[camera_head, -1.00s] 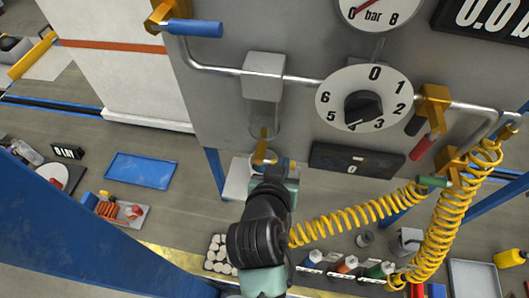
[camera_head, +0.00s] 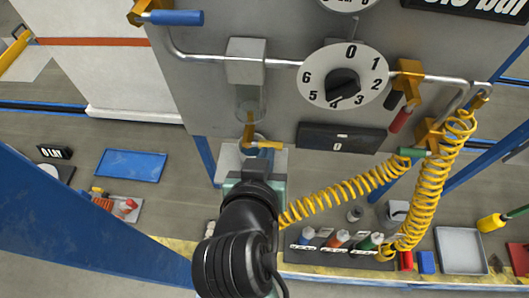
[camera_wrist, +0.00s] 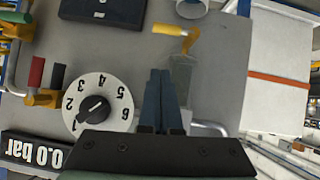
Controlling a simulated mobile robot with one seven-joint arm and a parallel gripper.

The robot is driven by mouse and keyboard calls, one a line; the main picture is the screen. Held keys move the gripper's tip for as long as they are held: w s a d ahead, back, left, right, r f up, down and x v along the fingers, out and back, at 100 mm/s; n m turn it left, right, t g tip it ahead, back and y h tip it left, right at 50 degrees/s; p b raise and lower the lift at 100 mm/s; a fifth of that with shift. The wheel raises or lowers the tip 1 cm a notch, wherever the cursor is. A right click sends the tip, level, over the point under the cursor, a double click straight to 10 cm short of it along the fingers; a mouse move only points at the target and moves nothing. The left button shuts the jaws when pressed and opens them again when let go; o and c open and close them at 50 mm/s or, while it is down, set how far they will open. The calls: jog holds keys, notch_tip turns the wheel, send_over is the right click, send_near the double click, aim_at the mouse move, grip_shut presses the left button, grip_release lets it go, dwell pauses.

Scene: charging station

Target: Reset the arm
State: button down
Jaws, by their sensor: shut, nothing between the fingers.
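My arm shows in the head view, folded low in front of the grey panel, with its wrist below the glass bowl. My gripper (camera_wrist: 160,75) shows in the wrist view with its two dark fingers together and nothing between them. The fingers point toward the grey panel (camera_wrist: 215,65), in front of the clear bowl and apart from the yellow-handled drain valve (camera_wrist: 176,30). In the head view my arm hides the fingertips.
The panel carries a numbered dial (camera_head: 343,77), a pipe with a blue-handled valve (camera_head: 178,18) and a black display (camera_head: 340,138). A coiled yellow hose (camera_head: 345,192) hangs right of my arm. A blue tray (camera_head: 136,165) and several bottles (camera_head: 340,240) sit below. A blue post (camera_head: 60,215) stands at left.

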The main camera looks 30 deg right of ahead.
jog(key=shift+v, duration=1.05)
